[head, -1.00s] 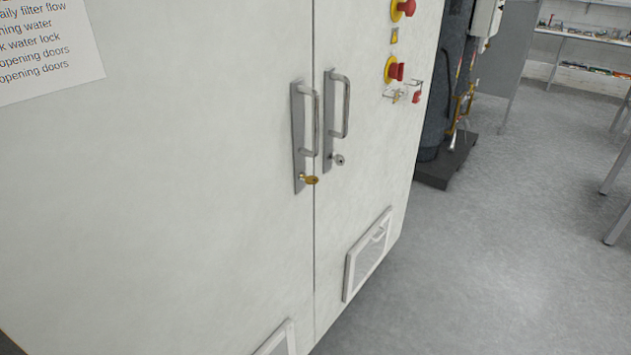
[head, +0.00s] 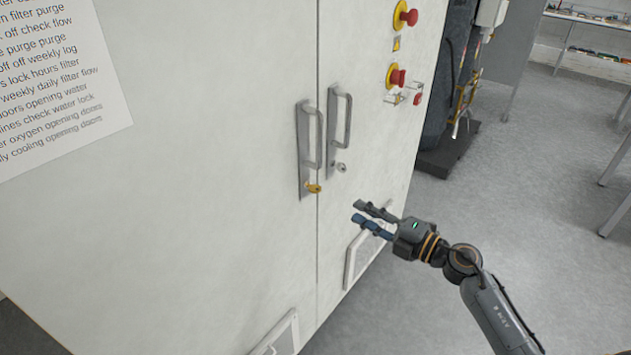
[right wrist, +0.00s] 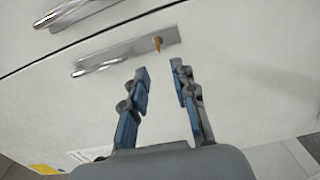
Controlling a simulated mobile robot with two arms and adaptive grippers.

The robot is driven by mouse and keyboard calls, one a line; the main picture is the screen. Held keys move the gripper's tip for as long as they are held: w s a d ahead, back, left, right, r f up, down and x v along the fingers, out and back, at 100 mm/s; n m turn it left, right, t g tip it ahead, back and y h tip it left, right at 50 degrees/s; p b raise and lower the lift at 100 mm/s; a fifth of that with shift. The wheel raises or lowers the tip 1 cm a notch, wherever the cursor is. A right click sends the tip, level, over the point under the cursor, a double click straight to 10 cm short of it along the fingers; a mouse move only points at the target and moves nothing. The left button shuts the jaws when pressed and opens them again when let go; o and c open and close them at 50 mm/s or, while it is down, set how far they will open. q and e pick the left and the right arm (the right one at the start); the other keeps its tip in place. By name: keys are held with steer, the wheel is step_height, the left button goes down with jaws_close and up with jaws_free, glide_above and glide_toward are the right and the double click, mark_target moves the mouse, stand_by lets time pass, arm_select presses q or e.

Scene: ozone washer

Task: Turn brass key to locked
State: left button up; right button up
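The brass key (head: 313,188) sits in the lock at the bottom of the left door's handle plate (head: 304,150). A silver key (head: 341,167) sits in the right door's plate. My right gripper (head: 357,211) is open and empty, to the right of and a little below the brass key, apart from it. In the right wrist view, the fingers (right wrist: 158,72) are spread, with a key (right wrist: 157,44) on a handle plate beyond them, near the top. My left gripper is not in view.
The white cabinet's two bar handles (head: 347,118) stick out above the keys. Red emergency buttons (head: 396,77) are on the right door. A vent panel (head: 360,262) lies behind my right gripper. Open floor (head: 560,250) is on the right.

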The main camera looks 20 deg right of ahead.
mark_target(316, 188)
steer(key=p+x, duration=0.1)
steer(key=x, duration=0.7)
steer(key=p+x, duration=0.1)
steer(key=x, duration=0.3)
steer(key=shift+w+a+r+p, duration=0.1)
steer(key=shift+a+r+p, duration=0.15)
steer(key=shift+r+p, duration=0.1)
steer(key=shift+x, duration=0.75)
steer(key=shift+c, duration=0.3)
jaws_close()
